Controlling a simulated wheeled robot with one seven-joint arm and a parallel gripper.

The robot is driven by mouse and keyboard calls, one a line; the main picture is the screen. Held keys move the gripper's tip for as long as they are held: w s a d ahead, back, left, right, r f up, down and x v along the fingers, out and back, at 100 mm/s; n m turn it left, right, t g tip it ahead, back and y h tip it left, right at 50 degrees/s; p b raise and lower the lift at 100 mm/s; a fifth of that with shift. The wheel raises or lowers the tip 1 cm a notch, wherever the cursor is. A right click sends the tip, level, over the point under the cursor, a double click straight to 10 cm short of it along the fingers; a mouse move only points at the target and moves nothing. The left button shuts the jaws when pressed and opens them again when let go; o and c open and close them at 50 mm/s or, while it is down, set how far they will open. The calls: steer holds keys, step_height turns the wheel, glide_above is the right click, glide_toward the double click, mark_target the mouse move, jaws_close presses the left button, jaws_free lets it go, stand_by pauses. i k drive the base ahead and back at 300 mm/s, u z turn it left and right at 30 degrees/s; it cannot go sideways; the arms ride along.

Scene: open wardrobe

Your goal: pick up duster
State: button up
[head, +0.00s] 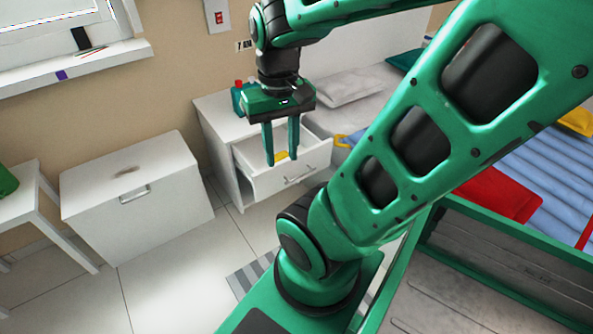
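My gripper (281,160) points down in the head view, with its two green fingers apart and nothing visible held between them. In the picture it overlaps the pulled-out drawer (310,157) of a white nightstand; I cannot tell its height above the drawer. I cannot make out a thing that is clearly a duster. My own arm hides much of the middle and right of the view.
A white chest (135,205) with a handle stands left of the nightstand (214,125). Green and red items (237,97) stand on the nightstand. A bed with a grey pillow (343,87) is behind my arm. Tiled floor (175,270) is clear at front left.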

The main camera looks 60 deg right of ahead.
mark_target(280, 154)
steer(key=k, duration=0.65)
steer(key=z, duration=0.75)
steer(key=i, duration=1.65)
